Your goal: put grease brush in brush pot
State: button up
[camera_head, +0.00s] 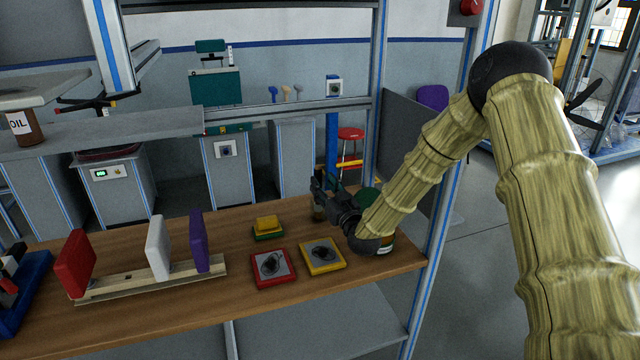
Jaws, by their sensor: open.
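My gripper (322,190) is open above the back right part of the wooden table (190,300), with its dark fingers to the left of the wrist. A small brownish object (319,213) shows just under the fingers. It may be the brush pot or part of the brush, but it is too small and covered to tell. A dark green thing (368,197) shows partly behind my wrist, and I cannot tell what it is. I cannot clearly make out the grease brush. I cannot tell whether the fingers touch anything.
A red-framed pad (272,268) and a yellow-framed pad (321,256) lie in front of my gripper. A yellow block on a green base (267,228) sits left of it. A rack (150,280) holds red, white and purple panels. A blue frame post (440,210) stands at the right.

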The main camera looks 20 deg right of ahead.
jog(key=b+v, duration=0.2)
jog(key=v, duration=0.6)
jog(key=shift+s, duration=0.2)
